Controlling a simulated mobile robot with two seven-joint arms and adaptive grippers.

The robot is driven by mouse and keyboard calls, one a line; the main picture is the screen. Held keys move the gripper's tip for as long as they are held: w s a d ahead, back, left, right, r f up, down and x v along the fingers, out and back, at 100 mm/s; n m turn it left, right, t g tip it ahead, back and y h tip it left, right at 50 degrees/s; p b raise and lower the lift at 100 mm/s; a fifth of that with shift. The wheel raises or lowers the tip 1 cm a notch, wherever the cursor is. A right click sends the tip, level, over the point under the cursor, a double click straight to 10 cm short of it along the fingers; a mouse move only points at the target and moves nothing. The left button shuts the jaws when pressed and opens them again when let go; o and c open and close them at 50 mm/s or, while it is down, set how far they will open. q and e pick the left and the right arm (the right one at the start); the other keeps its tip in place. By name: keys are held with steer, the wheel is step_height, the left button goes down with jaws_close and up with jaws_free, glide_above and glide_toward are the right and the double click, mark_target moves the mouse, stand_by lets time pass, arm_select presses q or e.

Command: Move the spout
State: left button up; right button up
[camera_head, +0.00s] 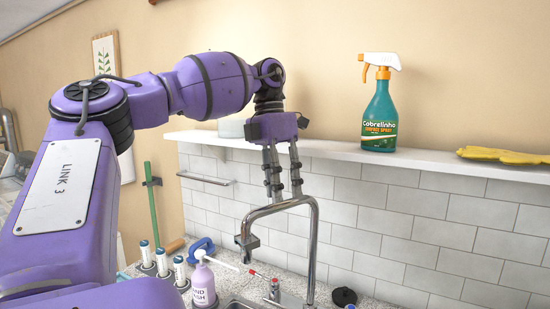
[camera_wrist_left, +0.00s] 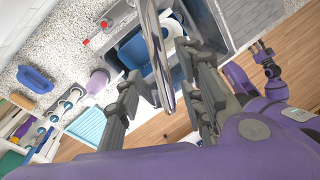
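The chrome spout (camera_head: 312,240) rises from the counter behind the sink, bends over at the top and hangs down at its left end. My left gripper (camera_head: 284,194) points down at the spout's upper bar, its fingertips close to the metal. In the left wrist view the spout (camera_wrist_left: 160,60) runs between the two fingers of the left gripper (camera_wrist_left: 160,70), which are apart. I cannot tell whether either finger touches it. My right gripper (camera_wrist_left: 262,50) seems to show small at the upper right of the wrist view; its fingers are too small to judge.
A sink (camera_wrist_left: 215,25) lies under the spout. A red-tipped faucet handle (camera_head: 274,288), a soap bottle (camera_head: 203,285) and several white bottles stand on the counter at left. A shelf (camera_head: 330,150) above holds a green spray bottle (camera_head: 380,115) and a yellow glove (camera_head: 500,155).

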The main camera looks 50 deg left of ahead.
arm_select(q)
step_height(320, 180, up, 10)
steer(key=a, duration=0.1)
steer(key=shift+a+f, duration=0.2)
steer(key=shift+a, duration=0.2)
stand_by(0.4)
